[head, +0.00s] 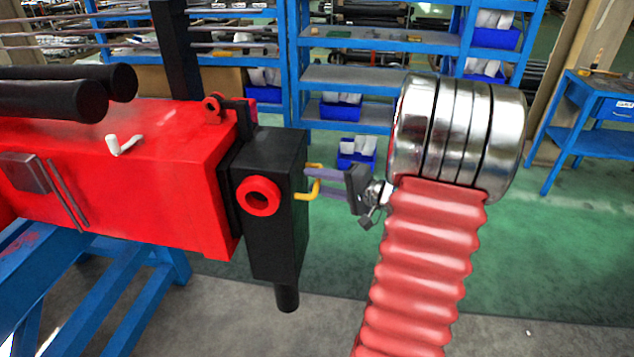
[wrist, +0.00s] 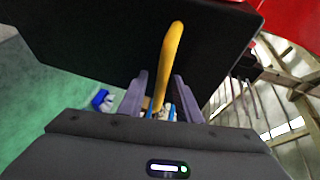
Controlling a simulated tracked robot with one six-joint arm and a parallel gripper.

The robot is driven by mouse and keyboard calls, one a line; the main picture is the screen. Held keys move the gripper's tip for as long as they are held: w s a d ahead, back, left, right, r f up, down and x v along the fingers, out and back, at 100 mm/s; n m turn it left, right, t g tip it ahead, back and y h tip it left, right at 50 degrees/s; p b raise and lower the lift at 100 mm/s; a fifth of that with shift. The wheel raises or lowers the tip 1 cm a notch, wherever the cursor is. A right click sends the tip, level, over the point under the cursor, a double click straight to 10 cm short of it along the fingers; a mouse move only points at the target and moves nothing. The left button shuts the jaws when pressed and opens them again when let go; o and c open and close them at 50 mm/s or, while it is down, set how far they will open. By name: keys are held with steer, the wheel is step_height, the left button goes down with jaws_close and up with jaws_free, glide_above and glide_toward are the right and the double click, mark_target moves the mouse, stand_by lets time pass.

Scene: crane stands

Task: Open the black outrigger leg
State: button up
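The black outrigger leg (head: 279,215) is an upright black block at the right end of the red crane beam (head: 140,165). It has a red ring (head: 258,196) on its near face and a short round foot below. A yellow handle (head: 313,188) sticks out of its right side. My gripper (head: 316,181) reaches in from the right, its grey-purple fingers close to the handle. In the wrist view the yellow handle (wrist: 171,55) runs between the two spread fingers, with gaps beside it. Whether either finger touches it is unclear. The black leg (wrist: 90,40) fills the upper wrist view.
A blue stand (head: 125,300) carries the beam at the left. Blue shelves (head: 360,78) with bins stand behind, and a blue table (head: 590,110) stands at the far right. Green floor (head: 545,260) is clear to the right of the leg.

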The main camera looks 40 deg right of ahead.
steer(key=shift+c, duration=0.2)
jaws_close()
steer(key=shift+f, duration=0.1)
